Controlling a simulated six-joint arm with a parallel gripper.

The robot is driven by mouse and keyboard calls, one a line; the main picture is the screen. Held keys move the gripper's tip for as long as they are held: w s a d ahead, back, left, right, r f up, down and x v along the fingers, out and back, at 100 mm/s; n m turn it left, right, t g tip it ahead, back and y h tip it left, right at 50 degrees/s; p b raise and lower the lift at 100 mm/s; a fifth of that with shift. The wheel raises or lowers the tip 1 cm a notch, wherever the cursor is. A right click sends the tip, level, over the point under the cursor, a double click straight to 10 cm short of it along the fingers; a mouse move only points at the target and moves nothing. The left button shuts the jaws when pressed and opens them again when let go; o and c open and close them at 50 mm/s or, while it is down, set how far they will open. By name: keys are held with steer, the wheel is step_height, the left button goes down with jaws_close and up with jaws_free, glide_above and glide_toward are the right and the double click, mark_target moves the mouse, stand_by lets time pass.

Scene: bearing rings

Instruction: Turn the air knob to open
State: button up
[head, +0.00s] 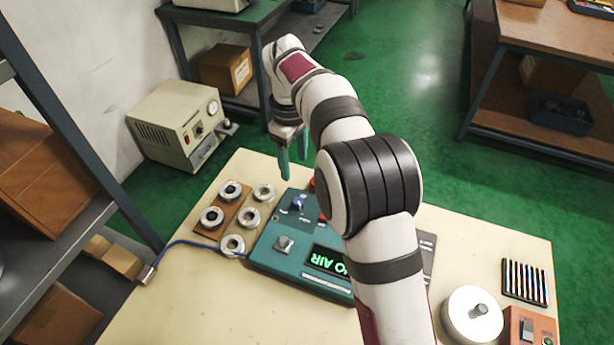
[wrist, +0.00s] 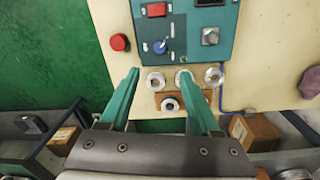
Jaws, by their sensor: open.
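The teal control box (head: 262,252) lies on the cream table, with a green lit display (head: 328,262) of which I read "O AIR"; my arm covers part of it. A small blue knob (head: 298,203) sits near its far edge, and it also shows in the wrist view (wrist: 161,46). It looks like the air knob; its label is too small to read. My gripper (head: 293,165) is open and empty above the table's far side, apart from the knob. In the wrist view its teal fingers (wrist: 158,76) point toward the box.
Several metal rings (head: 263,193) lie left of the box, some on a brown board (head: 214,228). A square metal switch (head: 285,243), a red rocker (wrist: 157,9) and a round red button (wrist: 119,42) are near the knob. A blue cable (head: 190,243) runs off left.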

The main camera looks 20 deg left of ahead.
mark_target(297, 201)
steer(key=f, duration=1.4)
steer(key=shift+w+d, duration=0.1)
steer(key=shift+w, duration=0.1)
jaws_close()
